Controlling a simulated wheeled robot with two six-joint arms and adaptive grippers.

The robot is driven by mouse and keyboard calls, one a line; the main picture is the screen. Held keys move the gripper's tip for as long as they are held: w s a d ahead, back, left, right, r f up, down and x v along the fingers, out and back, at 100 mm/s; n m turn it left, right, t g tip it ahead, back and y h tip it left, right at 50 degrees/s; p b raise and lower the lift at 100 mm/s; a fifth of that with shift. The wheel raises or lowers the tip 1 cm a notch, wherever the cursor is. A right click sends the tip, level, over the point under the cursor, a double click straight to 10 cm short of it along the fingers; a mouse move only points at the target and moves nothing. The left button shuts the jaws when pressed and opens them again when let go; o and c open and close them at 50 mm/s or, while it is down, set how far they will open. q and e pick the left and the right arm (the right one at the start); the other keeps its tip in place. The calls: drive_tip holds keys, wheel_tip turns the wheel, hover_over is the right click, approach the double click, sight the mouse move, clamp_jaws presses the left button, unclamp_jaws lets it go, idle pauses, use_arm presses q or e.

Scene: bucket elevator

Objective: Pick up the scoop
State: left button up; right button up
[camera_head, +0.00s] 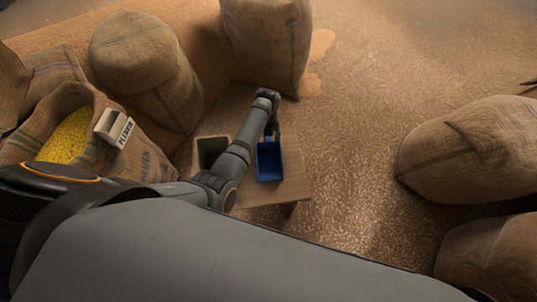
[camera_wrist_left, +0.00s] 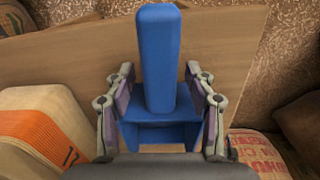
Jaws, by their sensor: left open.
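The blue scoop (camera_head: 269,163) lies on a small wooden table (camera_head: 283,192), with its open tray facing up. My left gripper (camera_head: 272,130) is open, with one finger on each side of the scoop and visible gaps to the handle. I cannot tell whether the lower fingers touch it. The arm partly hides the handle in the head view. My right gripper is in neither view.
An open box (camera_head: 212,147) stands left of the scoop, partly behind my arm. A sack of yellow grain (camera_head: 68,140) with a small sign (camera_head: 114,128) is at left. Full sacks stand behind (camera_head: 147,70) and at right (camera_head: 475,150). Grain-strewn floor lies open between.

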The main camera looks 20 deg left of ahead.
sight(266, 140)
use_arm(q)
clamp_jaws()
idle(0.3)
drive_tip(key=shift+r, duration=0.1)
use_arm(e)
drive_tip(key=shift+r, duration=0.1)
use_arm(q)
drive_tip(key=shift+r+p, duration=0.2)
drive_tip(key=shift+p, duration=0.15)
wheel_tip(266, 140, up, 3)
drive_tip(key=p, duration=0.3)
drive_tip(key=shift+r+p, duration=0.15)
drive_tip(key=shift+p, duration=0.2)
drive_tip(key=s+r+p, duration=0.1)
drive_tip(key=p, duration=0.2)
drive_tip(key=r+p, duration=0.2)
drive_tip(key=shift+s+r+p, duration=0.1)
drive_tip(key=shift+s+p, duration=0.3)
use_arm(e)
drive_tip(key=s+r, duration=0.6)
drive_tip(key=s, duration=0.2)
use_arm(q)
drive_tip(key=s+r+p, duration=0.6)
drive_tip(key=s+p, duration=0.6)
drive_tip(key=p, duration=0.5)
drive_tip(key=shift+a+p, duration=0.3)
drive_tip(key=shift+a, duration=0.05)
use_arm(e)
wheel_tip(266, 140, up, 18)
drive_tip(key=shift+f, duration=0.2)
